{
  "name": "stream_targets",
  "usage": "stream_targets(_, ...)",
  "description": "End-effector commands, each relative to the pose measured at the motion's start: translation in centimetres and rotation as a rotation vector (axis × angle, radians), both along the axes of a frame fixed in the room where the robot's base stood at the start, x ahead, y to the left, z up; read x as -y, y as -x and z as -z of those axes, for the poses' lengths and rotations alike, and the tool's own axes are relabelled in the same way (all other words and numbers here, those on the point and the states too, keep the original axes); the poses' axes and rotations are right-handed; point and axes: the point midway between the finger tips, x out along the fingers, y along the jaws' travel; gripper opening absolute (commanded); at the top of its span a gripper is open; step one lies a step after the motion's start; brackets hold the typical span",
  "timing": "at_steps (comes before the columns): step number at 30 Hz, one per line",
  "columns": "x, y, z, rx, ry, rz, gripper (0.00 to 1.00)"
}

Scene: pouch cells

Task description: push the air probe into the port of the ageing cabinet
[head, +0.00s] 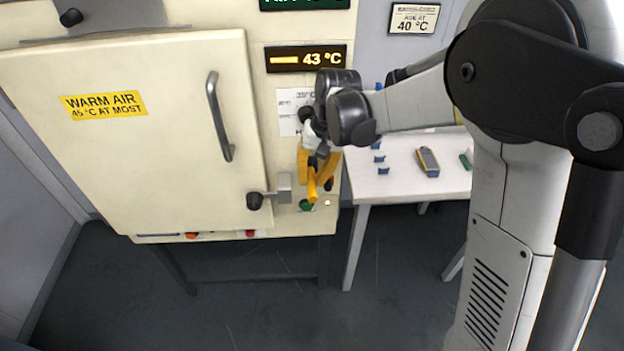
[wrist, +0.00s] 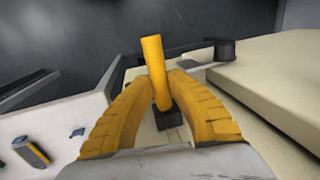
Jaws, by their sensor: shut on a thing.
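The air probe, a yellow rod with a black block at one end, is between the fingers of my gripper (wrist: 164,88) in the wrist view; the rod shows here (wrist: 153,58). My gripper (head: 317,172) is shut on the probe in front of the right-hand panel of the cream ageing cabinet (head: 130,175). The probe's yellow rod (head: 312,190) points downward in the head view. I cannot make out the port; my gripper and wrist cover part of the panel. I cannot tell whether the probe touches the cabinet.
The cabinet door is shut, with a vertical handle (head: 219,118) and a black-knobbed latch (head: 255,200) left of my gripper. A display (head: 306,58) reads 43 °C. A white table (head: 400,190) at right holds small blue pieces, a yellow-and-grey device (head: 428,162) and a green item.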

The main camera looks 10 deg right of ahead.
Motion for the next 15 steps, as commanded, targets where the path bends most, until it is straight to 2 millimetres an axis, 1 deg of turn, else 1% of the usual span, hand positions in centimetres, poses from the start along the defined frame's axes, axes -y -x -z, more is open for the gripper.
stream_targets(2, 0.02, -0.2, 0.0, 0.0, 0.0, 0.0, 0.0)
stream_targets(3, 0.01, -0.21, 0.0, 0.0, 0.0, 0.0, 0.25)
stream_targets(4, 0.01, -0.2, 0.0, 0.0, 0.0, 0.0, 0.34)
stream_targets(5, 0.01, -0.19, 0.0, 0.0, 0.0, 0.0, 0.4)
stream_targets(15, 0.06, -0.18, -0.26, 0.0, 0.0, 0.0, 0.4)
